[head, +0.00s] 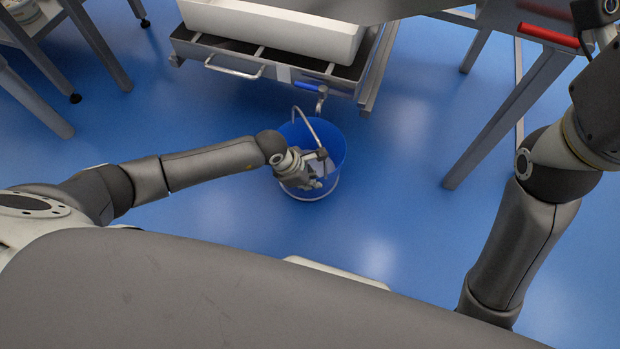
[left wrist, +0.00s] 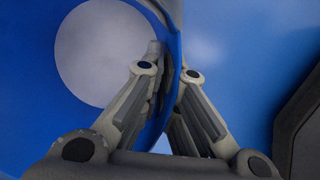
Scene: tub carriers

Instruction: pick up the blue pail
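The blue pail (head: 334,142) stands upright on the blue floor, below the middle of the head view. Its thin pale bail handle (head: 310,127) rises in an arc above the rim. My left gripper (head: 316,184) is at the pail's near side and covers part of it. In the left wrist view, the fingers of my left gripper (left wrist: 170,76) straddle the pail's wall (left wrist: 176,45), one inside and one outside. They look closed against it. A pale round surface (left wrist: 105,52) shows inside the pail. My right gripper is out of view; only its arm shows at the right.
A low cart (head: 275,58) carrying a white tub (head: 270,27) stands just behind the pail; its blue-handled lever (head: 308,87) is close to the rim. A grey table leg (head: 510,120) stands to the right. The floor right of the pail is clear.

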